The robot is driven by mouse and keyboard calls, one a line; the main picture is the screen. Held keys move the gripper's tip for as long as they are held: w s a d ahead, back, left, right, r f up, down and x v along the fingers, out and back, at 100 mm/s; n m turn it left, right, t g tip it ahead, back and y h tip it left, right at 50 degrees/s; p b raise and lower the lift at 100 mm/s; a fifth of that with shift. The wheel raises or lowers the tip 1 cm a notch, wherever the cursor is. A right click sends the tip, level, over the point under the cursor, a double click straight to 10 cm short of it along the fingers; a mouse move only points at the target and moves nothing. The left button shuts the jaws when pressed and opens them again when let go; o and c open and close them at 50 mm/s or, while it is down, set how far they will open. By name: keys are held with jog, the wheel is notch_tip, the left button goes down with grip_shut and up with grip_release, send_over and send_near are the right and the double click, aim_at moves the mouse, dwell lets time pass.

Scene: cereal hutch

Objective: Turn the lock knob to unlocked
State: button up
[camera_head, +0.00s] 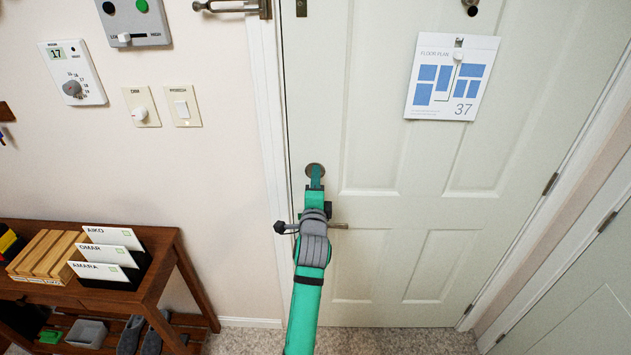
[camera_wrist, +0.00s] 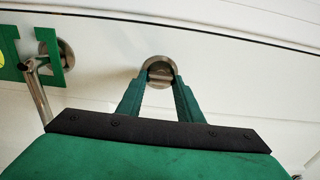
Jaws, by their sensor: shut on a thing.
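The lock knob (camera_wrist: 160,84) is a small metal thumb turn on a round plate, set in the white door. In the wrist view its bar lies across the picture between my fingertips. My gripper (camera_wrist: 160,76) is shut on it, one green finger at each side. In the head view the round plate (camera_head: 314,168) shows above the door handle, and my gripper (camera_head: 316,176) reaches up to it and hides the knob itself. The door handle (camera_head: 340,226) is a metal lever below the lock, partly hidden by my wrist.
The white door (camera_head: 375,150) appears closed. A floor plan sheet (camera_head: 432,100) hangs on it. Left of the frame are a thermostat (camera_head: 72,85) and wall switches (camera_head: 184,107). A wooden table (camera_head: 160,270) with name cards stands at the lower left.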

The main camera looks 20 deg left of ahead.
jog(key=o, duration=1.1)
jog(key=v, duration=1)
jog(key=shift+s+d, duration=0.1)
jog(key=shift+s, duration=0.3)
